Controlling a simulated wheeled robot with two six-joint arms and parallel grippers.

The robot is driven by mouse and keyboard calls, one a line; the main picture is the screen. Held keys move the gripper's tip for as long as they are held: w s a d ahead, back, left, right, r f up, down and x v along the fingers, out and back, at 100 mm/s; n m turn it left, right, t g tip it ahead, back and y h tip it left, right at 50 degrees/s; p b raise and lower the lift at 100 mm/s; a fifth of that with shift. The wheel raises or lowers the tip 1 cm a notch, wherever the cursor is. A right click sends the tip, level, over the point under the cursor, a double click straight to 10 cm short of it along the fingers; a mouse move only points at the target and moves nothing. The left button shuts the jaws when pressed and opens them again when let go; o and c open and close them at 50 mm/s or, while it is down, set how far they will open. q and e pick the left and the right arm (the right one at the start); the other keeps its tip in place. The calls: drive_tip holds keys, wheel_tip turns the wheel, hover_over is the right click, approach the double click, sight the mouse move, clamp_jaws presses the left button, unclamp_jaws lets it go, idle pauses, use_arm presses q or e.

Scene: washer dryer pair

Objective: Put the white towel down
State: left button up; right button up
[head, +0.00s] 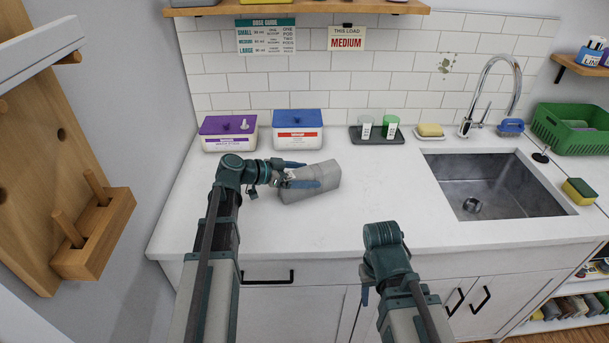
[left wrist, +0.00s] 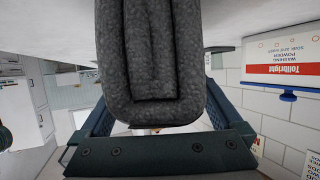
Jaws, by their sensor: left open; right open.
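A folded towel (head: 326,174), light grey in the head view, lies on the white countertop near its left part. My left gripper (head: 308,174) is open around the towel's left end, one finger along its far side and one across its near side. In the left wrist view the towel (left wrist: 150,60) looks dark grey, with folded layers, and sits between the spread fingers (left wrist: 155,115). I cannot tell whether the fingers touch it. My right gripper (head: 368,284) is in front of the counter's front edge, away from the towel, mostly hidden by its own wrist.
A purple-lidded box (head: 228,134) and a blue-lidded box (head: 297,130) stand behind the towel. A dark tray (head: 376,138) with two cups is right of them. The sink (head: 490,183) is further right. Bare counter lies between towel and sink.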

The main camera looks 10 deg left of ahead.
use_arm(q)
drive_tip(key=shift+s+a+r+p, duration=0.15)
drive_tip(key=shift+a+r+p, duration=0.05)
drive_tip(key=shift+r+p, duration=0.15)
drive_tip(key=p+v, duration=0.4)
drive_tip(key=v, duration=0.7)
drive_tip(key=shift+s+a, duration=0.15)
drive_tip(key=shift+a, duration=0.05)
use_arm(e)
wheel_tip(320, 180, up, 5)
